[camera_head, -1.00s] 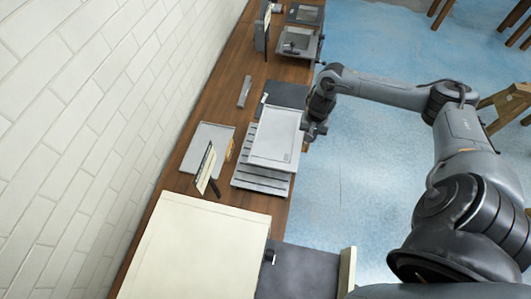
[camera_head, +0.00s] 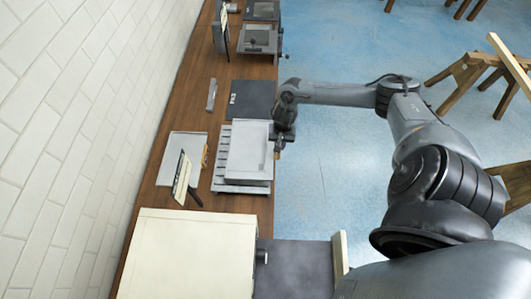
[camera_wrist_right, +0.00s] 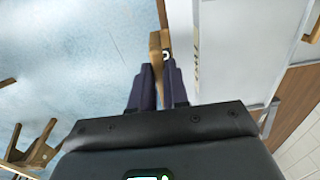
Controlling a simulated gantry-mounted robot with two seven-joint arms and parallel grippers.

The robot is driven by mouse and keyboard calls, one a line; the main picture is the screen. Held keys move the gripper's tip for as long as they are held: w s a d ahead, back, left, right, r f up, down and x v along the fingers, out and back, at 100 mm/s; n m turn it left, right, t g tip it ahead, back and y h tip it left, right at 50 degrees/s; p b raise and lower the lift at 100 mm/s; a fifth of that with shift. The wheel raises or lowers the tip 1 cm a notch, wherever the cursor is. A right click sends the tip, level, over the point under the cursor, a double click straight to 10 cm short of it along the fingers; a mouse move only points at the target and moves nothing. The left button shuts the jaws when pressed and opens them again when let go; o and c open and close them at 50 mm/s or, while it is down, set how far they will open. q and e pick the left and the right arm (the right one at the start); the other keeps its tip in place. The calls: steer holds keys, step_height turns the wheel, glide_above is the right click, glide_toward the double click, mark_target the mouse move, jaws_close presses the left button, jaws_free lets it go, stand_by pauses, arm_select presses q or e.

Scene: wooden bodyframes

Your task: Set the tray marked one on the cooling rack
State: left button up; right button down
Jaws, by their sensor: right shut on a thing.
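A pale grey, shallow rectangular tray (camera_head: 248,150) is over the slatted grey cooling rack (camera_head: 218,176) on the wooden counter. The rack's slats show along the left and near edges; the tray hides the rest. I cannot tell whether the tray touches the rack. Its number is not readable. My right gripper (camera_head: 277,140) is shut on the tray's right edge, at the counter's floor side. In the right wrist view my gripper fingers (camera_wrist_right: 160,76) are close together, with the pale tray surface (camera_wrist_right: 238,45) to their right. My left gripper is not in view.
A dark flat panel (camera_head: 254,100) lies just beyond the rack. A grey board (camera_head: 178,147) and a standing sign (camera_head: 182,178) are to the left. A large cream box (camera_head: 188,255) is nearer. A thin grey bar (camera_head: 211,95) lies farther back. Wooden trestles (camera_head: 470,75) stand on the floor.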

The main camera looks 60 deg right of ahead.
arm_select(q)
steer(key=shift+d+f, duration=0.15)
arm_select(e)
steer(key=w+f, duration=0.1)
steer(key=w+a+f, duration=0.1)
steer(key=w, duration=0.1)
steer(key=w+a+f, duration=0.1)
steer(key=shift+w+a, duration=0.15)
steer(key=shift+w, duration=0.25)
arm_select(q)
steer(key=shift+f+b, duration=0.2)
steer(key=shift+b, duration=0.15)
arm_select(e)
steer(key=shift+f, duration=1.95)
steer(key=c, duration=1.5)
jaws_free()
steer(key=shift+s+f, duration=0.1)
steer(key=shift+f, duration=0.05)
steer(key=shift+c, duration=0.2)
steer(key=o, duration=0.4)
steer(key=shift+r, duration=0.2)
